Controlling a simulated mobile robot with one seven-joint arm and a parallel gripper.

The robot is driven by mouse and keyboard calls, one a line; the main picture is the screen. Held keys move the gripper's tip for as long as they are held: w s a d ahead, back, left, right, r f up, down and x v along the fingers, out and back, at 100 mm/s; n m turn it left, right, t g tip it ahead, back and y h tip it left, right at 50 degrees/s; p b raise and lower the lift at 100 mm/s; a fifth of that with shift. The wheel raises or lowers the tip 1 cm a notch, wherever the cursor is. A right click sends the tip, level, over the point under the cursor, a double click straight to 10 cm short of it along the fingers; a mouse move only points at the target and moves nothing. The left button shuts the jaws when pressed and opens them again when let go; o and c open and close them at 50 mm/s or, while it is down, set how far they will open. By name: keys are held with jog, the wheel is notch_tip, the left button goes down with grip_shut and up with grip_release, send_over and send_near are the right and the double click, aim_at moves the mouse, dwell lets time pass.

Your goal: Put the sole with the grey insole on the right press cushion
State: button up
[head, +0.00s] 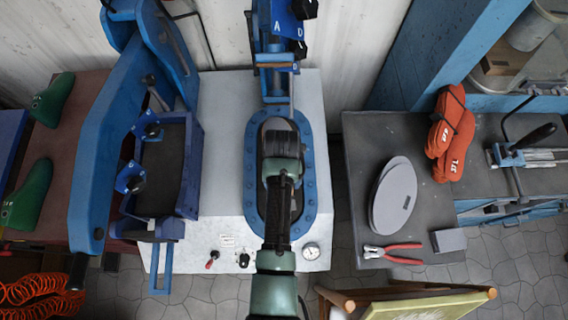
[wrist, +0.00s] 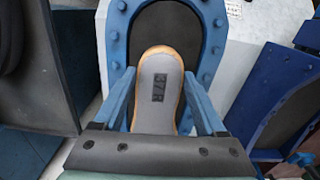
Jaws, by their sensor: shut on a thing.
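The sole with the grey insole (wrist: 158,85) is between my gripper's (wrist: 158,98) two blue fingers in the wrist view. It has a tan edge and a dark "37R" mark. My gripper is shut on it, one finger along each side. The right press cushion (wrist: 192,22) is a dark oval pad inside a blue bolted rim (head: 250,165). The sole is over this oval; I cannot tell whether it touches the pad. In the head view my gripper (head: 284,185) and arm cover the middle of the cushion and hide most of the sole.
The left press has a dark rectangular pad (head: 165,170) in a blue box. The right press's blue column (head: 275,40) stands behind the oval. Grey oval sheets (head: 396,195), red-handled pliers (head: 393,254) and orange bags (head: 450,135) lie on the right bench. A gauge (head: 311,252) is at the front.

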jog(key=shift+s+p, duration=0.25)
jog(key=shift+p, duration=0.25)
jog(key=shift+f+b, duration=3.1)
jog(key=shift+b, duration=0.25)
jog(key=shift+f, duration=0.35)
jog(key=o, duration=1.2)
